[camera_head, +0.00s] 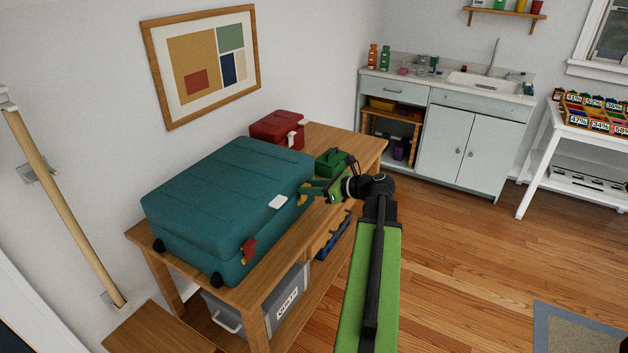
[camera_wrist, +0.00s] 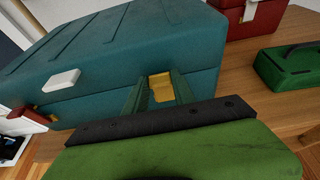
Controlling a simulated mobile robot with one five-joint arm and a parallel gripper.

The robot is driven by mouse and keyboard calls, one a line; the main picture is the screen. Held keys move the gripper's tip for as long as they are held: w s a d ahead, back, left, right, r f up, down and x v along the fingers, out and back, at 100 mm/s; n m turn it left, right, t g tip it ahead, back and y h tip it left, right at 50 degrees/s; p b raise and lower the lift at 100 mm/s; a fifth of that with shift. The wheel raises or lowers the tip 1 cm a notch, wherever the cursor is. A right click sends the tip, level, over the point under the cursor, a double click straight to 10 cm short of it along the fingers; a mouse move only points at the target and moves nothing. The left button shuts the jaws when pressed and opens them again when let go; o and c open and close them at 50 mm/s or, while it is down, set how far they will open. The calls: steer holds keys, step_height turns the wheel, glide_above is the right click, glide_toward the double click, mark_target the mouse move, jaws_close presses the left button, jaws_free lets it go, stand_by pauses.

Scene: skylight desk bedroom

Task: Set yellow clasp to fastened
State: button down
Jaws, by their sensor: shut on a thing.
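A teal suitcase (camera_head: 225,200) lies shut on a wooden bench. It also fills the upper left of the wrist view (camera_wrist: 110,50). The yellow clasp (camera_wrist: 161,87) is on the suitcase's front side, toward its right end. In the head view the yellow clasp (camera_head: 303,197) is partly hidden by my gripper. My gripper (camera_wrist: 160,90) has its two green fingers on either side of the yellow clasp and is shut on it. It also shows in the head view (camera_head: 308,190). A red clasp (camera_head: 248,248) sits near the suitcase's left front corner. Whether the yellow clasp is fastened is unclear.
A white plate (camera_head: 278,202) is on the suitcase's front edge. A green box (camera_head: 333,162) and a red box (camera_head: 277,130) stand on the wooden bench (camera_head: 370,147) beside the suitcase. A labelled grey bin (camera_head: 287,300) is below.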

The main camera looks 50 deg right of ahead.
steer(key=c, duration=1)
jaws_free()
steer(key=shift+c, duration=0.2)
steer(key=p+v, duration=0.5)
steer(key=v, duration=1.2)
steer(key=shift+s+p, duration=0.25)
steer(key=shift+p, duration=0.15)
steer(key=shift+d, duration=0.1)
